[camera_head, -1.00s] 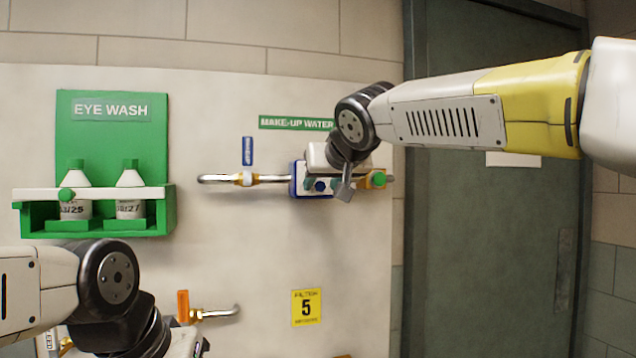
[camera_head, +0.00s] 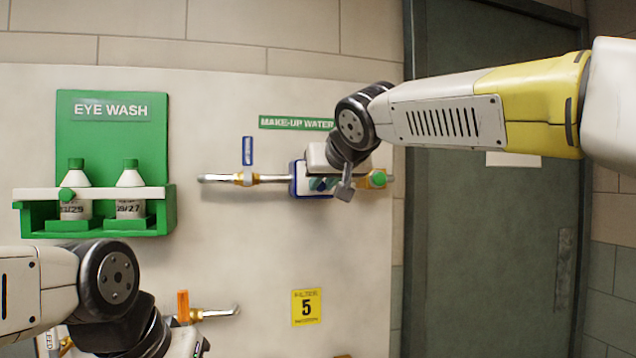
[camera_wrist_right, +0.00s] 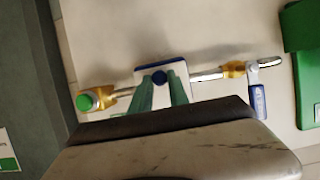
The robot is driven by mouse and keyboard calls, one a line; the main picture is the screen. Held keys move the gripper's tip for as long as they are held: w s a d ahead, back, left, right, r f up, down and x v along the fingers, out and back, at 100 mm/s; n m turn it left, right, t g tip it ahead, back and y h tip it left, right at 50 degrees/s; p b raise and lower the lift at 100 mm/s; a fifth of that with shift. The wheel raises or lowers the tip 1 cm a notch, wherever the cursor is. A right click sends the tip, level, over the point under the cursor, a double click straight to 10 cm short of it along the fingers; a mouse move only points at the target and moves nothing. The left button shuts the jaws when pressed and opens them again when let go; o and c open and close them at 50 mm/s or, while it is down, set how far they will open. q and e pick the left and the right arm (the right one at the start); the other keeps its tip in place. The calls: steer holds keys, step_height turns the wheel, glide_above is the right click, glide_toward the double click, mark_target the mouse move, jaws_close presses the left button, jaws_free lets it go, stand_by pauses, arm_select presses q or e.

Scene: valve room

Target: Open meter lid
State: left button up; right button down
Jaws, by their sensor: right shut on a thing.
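The water meter (camera_head: 296,180) is a white box with a blue edge, set in a pipe below the MAKE-UP WATER sign. My right gripper (camera_head: 322,184) is at its front and hides much of it. The right wrist view shows the meter (camera_wrist_right: 176,66) beyond two green fingers (camera_wrist_right: 161,84). The lid looks closed against the meter. My left gripper (camera_head: 188,345) is low at the left, cut by the bottom edge; its fingers cannot be made out.
A green eye wash shelf (camera_head: 165,215) with two bottles is further left. An orange-handled tap (camera_head: 184,305) is below. A dark door (camera_head: 480,230) is at right.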

mark_target(321, 189)
steer(key=shift+g, duration=0.3)
stand_by(0.6)
steer(key=shift+s+d+r+g+h, duration=0.1)
steer(key=shift+s+r+g+h, duration=0.15)
steer(key=shift+r+g, duration=0.6)
steer(key=shift+s+a+r+g+h, duration=0.1)
steer(key=shift+s+r+g+h, duration=0.1)
steer(key=shift+g, duration=1.15)
steer(key=shift+s+d+r+g+h, duration=0.1)
steer(key=shift+s+r+g+h, duration=0.15)
steer(key=shift+r+g, duration=0.6)
steer(key=shift+f+g, duration=0.25)
steer(key=shift+f, duration=0.05)
